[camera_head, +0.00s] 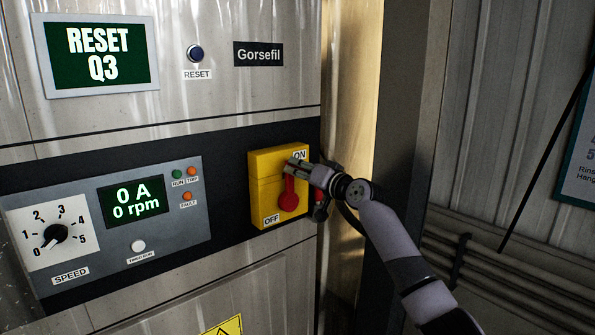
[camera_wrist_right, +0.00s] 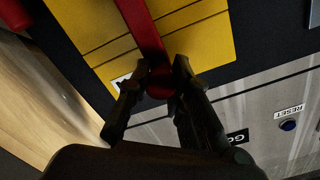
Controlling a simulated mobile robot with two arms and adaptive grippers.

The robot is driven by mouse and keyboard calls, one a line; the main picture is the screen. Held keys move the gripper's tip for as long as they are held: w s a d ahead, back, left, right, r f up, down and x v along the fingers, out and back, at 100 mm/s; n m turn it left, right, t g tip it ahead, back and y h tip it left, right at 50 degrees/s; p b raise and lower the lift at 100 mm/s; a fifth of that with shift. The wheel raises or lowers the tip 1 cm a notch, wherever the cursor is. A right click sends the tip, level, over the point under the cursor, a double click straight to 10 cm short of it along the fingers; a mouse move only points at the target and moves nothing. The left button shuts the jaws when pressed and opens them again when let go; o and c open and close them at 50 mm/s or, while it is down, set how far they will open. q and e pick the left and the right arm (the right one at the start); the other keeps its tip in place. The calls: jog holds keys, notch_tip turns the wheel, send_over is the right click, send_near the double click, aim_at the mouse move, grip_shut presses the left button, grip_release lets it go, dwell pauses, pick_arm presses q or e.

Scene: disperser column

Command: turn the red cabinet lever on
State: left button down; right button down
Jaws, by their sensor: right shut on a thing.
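The red lever (camera_head: 288,192) sits on a yellow switch plate (camera_head: 262,187) on the cabinet front. The plate has an ON label (camera_head: 299,155) at its upper right and an OFF label (camera_head: 271,219) at its lower left. The lever points upward, with its upper end near ON. My right gripper (camera_head: 296,167) is shut on that upper end. In the right wrist view, the red lever (camera_wrist_right: 144,28) runs down between the two fingertips of my right gripper (camera_wrist_right: 160,76), across the yellow plate (camera_wrist_right: 200,40). The fingers hide part of the lever's end. My left gripper is not in view.
A display (camera_head: 100,54) reads RESET Q3, beside a blue reset button (camera_head: 195,53). A control panel with a speed dial (camera_head: 55,234) and a display (camera_head: 134,201) reading 0 A, 0 rpm is left of the switch. A dark post (camera_head: 400,110) stands close on the right.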

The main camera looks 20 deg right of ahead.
jog(key=shift+d, duration=0.1)
jog(key=c, duration=1.5)
grip_release()
jog(key=shift+o, duration=0.2)
jog(key=v, duration=1.2)
